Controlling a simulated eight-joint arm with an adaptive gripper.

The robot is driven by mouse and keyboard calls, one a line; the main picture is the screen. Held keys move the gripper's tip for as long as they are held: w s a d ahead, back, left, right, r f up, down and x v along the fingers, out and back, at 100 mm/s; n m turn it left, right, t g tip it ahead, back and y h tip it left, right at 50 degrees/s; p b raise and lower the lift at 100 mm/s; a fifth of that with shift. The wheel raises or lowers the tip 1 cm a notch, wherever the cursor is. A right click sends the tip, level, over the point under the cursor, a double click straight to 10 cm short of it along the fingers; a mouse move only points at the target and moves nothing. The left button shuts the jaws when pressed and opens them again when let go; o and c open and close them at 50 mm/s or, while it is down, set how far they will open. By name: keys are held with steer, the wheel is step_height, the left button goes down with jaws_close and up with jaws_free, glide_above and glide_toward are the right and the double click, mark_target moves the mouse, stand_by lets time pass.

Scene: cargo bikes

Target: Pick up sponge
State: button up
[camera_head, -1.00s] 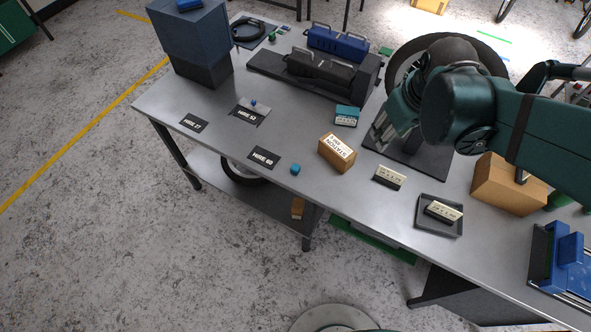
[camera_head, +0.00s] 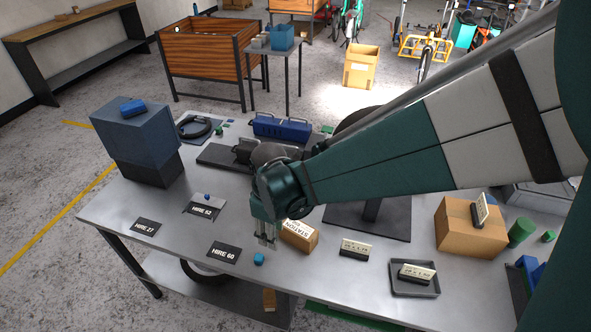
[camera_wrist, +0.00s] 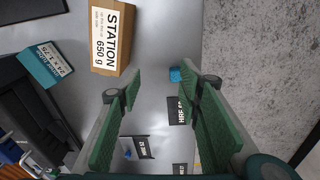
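A small blue block (camera_head: 259,259), the likeliest sponge though I cannot be sure, lies on the grey table near its front edge, right of the HIRE 60 card (camera_head: 224,252). My gripper (camera_head: 266,242) points down just above and behind it. In the wrist view, my gripper (camera_wrist: 160,85) is open and empty, with its green-padded fingers apart. There the blue block (camera_wrist: 175,75) shows just beyond the fingertips, closer to the right finger. I cannot tell whether a finger touches it.
The STATION carton (camera_head: 299,236) stands close to the right of my gripper. A label block (camera_head: 355,249) and a black tray (camera_head: 414,283) lie further right. The HIRE 52 card (camera_head: 203,209), with a small blue piece on it, is left. A blue-grey box (camera_head: 135,133) stands at back left.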

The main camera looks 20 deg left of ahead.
steer(key=n, duration=0.2)
glide_above(259, 257)
step_height(259, 257, down, 5)
steer(key=shift+r, duration=0.15)
steer(key=shift+f+b, duration=0.35)
steer(key=shift+f, duration=0.95)
steer(key=shift+f, duration=2.6)
steer(key=shift+c, duration=0.6)
steer(key=c, duration=0.6)
